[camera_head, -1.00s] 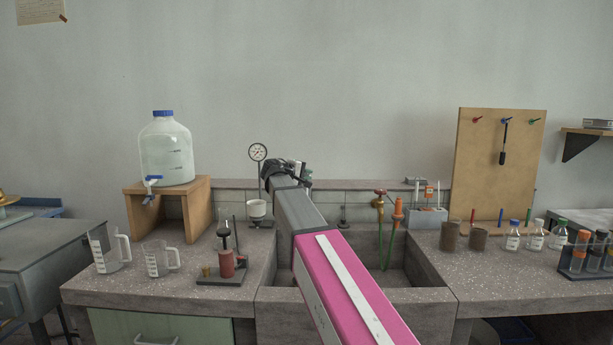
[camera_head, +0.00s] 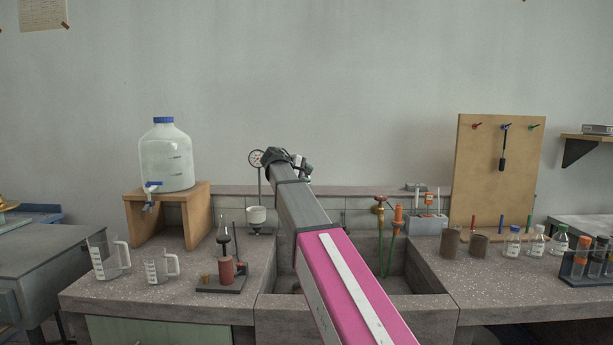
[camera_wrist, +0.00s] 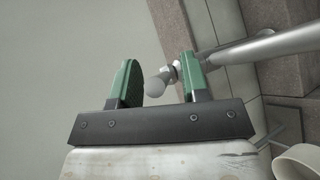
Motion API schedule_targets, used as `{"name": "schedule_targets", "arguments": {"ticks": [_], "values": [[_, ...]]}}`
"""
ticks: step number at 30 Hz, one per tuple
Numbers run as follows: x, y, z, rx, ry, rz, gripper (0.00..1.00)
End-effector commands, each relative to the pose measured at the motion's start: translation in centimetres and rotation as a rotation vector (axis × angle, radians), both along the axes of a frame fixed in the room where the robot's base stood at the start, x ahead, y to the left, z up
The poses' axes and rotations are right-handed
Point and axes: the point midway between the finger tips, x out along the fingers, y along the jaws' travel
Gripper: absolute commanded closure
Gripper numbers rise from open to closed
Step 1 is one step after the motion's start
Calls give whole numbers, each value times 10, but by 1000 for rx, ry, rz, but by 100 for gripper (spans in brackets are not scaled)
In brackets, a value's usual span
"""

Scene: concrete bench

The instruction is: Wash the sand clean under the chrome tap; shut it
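In the wrist view my gripper (camera_wrist: 160,82) has two green fingers standing apart. A pale grey rounded knob (camera_wrist: 157,84) with a chrome collar shows between them, nearer the right finger; I cannot tell whether it touches. A chrome pipe (camera_wrist: 262,46) runs from there to the right, seemingly the chrome tap. In the head view my gripper (camera_head: 290,163) is above the back of the sink (camera_head: 440,306), its fingers mostly hidden by my arm, and the tap cannot be made out. A white cup (camera_head: 257,215) stands behind the sink's left side. I cannot make out any sand or running water.
Red-topped (camera_head: 380,205) and orange-topped (camera_head: 397,218) fittings with green stems stand at the sink's back right. A gauge (camera_head: 256,158) is close to my gripper's left. Beakers (camera_head: 110,258) and a red-based stand (camera_head: 226,268) occupy the left bench; brown jars (camera_head: 451,242) the right.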

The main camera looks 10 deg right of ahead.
Motion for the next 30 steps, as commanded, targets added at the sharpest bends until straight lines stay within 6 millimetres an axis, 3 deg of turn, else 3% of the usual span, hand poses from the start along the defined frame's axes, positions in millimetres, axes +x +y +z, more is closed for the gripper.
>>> {"name": "schedule_targets", "arguments": {"ticks": [11, 24, 30], "values": [[-3, 5, 3, 0, -2, 1, 59], [-37, 63, 34, 0, -2, 2, 59], [-47, 81, 43, 0, -1, 1, 59]]}}
